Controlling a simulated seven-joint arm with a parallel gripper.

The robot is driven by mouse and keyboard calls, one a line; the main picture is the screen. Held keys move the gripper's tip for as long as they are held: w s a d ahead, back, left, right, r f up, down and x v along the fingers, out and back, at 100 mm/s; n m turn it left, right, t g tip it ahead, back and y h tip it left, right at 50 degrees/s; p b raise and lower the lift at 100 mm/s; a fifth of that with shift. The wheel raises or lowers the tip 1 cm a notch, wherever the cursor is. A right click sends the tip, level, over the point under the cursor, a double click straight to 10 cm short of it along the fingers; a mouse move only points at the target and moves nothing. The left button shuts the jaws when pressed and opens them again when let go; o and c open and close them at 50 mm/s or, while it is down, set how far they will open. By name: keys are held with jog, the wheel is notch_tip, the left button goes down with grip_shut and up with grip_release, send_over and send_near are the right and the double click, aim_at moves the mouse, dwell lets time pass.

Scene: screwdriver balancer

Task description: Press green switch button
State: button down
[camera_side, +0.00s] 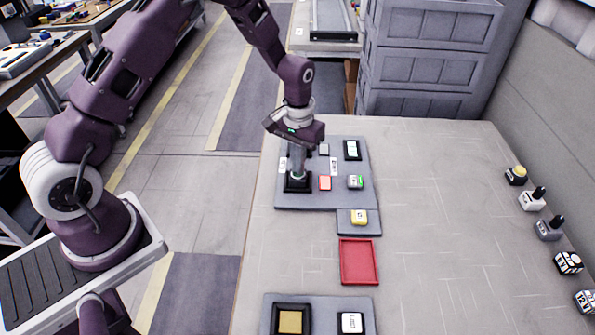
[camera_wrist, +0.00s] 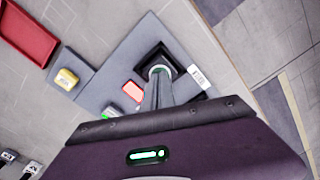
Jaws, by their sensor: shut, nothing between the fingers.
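A black square housing (camera_side: 297,187) sits on the grey panel (camera_side: 320,201) at the left of the table. In the wrist view the housing (camera_wrist: 148,56) surrounds a pale round part with a greenish edge (camera_wrist: 159,68), which looks like the green switch button. My gripper (camera_side: 298,174) points down over this housing. In the wrist view my gripper (camera_wrist: 157,78) is shut with nothing held, its tips at the round part. I cannot tell whether they touch it. The fingers hide part of the button and housing.
Beside it on the panel are a red block (camera_side: 325,183), a block with a green side (camera_side: 356,182) and a black-and-white block (camera_side: 352,150). Small items line the right edge; the table's middle is clear.

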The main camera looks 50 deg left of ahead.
jog(key=shift+r, duration=3.5)
notch_tip(320, 180, up, 6)
